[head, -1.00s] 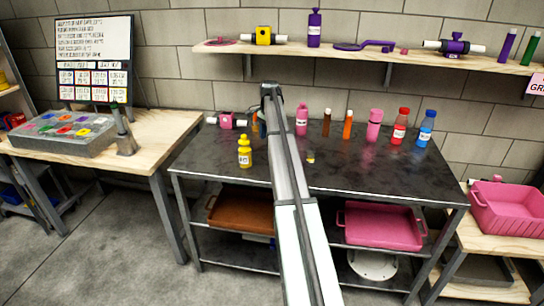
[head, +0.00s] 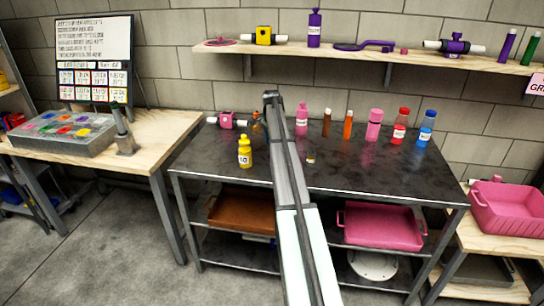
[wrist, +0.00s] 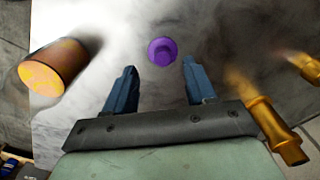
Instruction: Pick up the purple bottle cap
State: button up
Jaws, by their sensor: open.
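The purple bottle cap (wrist: 162,51) shows in the wrist view as a small round purple piece on a pale, shiny surface. It lies beyond my fingertips and roughly midway between them. My gripper (wrist: 158,75) is open, with two blue fingers apart and nothing between them. I cannot tell how high the fingers are above the surface. In the head view my arm crosses the dark table (head: 210,160), and I cannot make out the cap or the fingers there.
In the wrist view, a brown cylinder (wrist: 55,72) lies left and a golden part (wrist: 272,120) right of the fingers. In the head view, a yellow bottle (head: 245,151) stands left of my arm; a pink bottle (head: 374,125) and other bottles stand right. A shelf (head: 350,53) hangs above.

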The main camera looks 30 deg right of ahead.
jog(key=shift+w+d+f, duration=0.15)
jog(key=shift+f, duration=2.5)
grip_shut()
